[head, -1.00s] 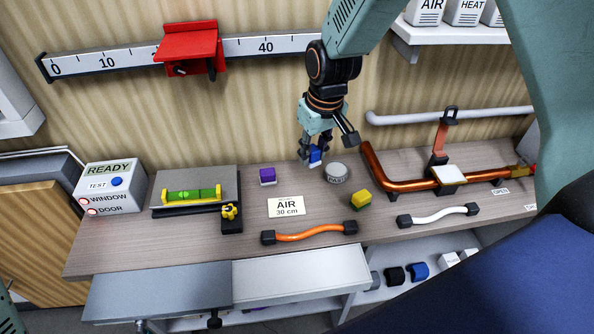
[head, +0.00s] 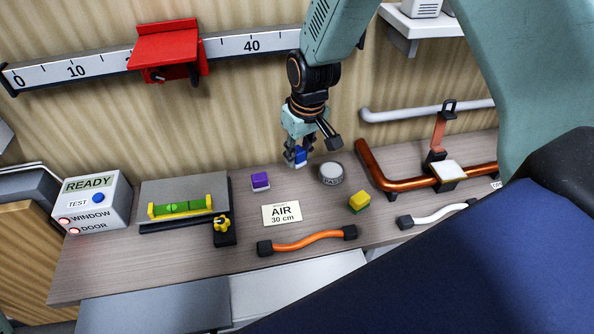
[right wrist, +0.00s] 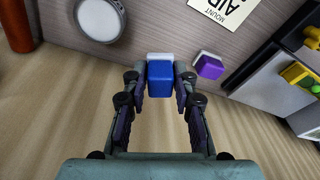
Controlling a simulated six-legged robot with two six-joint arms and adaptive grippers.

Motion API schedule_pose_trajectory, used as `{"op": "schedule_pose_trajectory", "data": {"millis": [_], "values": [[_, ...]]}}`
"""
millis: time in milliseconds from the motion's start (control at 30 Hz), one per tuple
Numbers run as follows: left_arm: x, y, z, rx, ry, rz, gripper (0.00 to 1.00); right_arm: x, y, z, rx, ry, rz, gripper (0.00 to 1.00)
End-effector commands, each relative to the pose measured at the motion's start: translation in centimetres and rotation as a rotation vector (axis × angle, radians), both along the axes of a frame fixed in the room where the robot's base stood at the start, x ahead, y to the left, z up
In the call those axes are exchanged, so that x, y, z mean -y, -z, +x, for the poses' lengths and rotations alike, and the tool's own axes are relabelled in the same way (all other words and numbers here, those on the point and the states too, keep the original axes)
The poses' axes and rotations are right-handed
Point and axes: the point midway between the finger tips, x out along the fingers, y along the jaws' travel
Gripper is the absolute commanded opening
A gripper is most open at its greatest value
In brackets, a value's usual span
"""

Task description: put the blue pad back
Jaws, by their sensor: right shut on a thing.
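The blue pad (head: 300,156), a small blue block with a white part, is between the fingers of my right gripper (head: 299,160) in the head view. The right gripper is shut on it, at or just above the bench top; I cannot tell which. In the right wrist view the blue pad (right wrist: 160,78) sits between the two fingertips (right wrist: 160,82). The purple pad (head: 260,181) lies on the bench to its left, and the yellow pad (head: 359,202) lies to its right and nearer. My left gripper is not in view.
A round paste tin (head: 331,172) stands close right of the gripper. A white AIR card (head: 282,214), an orange hose (head: 307,239) and a green level (head: 180,207) lie on the bench (head: 120,262). A copper pipe (head: 400,184) runs along the right. The READY box (head: 92,203) stands left.

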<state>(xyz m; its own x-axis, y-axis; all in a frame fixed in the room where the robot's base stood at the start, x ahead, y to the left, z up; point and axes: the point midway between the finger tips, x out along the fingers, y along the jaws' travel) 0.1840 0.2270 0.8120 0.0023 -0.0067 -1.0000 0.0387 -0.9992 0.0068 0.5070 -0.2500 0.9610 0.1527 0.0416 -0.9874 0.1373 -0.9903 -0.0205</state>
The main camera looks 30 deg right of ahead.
Motion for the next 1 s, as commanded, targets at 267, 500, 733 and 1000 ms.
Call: {"op": "schedule_pose_trajectory", "data": {"millis": [267,500,733,1000], "values": [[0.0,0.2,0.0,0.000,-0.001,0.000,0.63,0.0,2.7,0.1,0.001,0.000,0.000,0.00],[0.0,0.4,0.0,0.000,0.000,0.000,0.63,0.0,5.8,0.2,0.000,0.000,-0.001,0.00],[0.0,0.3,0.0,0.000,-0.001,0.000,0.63,0.0,6.0,0.4,0.002,0.000,-0.001,0.00],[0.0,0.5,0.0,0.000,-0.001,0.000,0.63,0.0,6.3,0.4,0.001,0.001,0.000,0.35]]}}
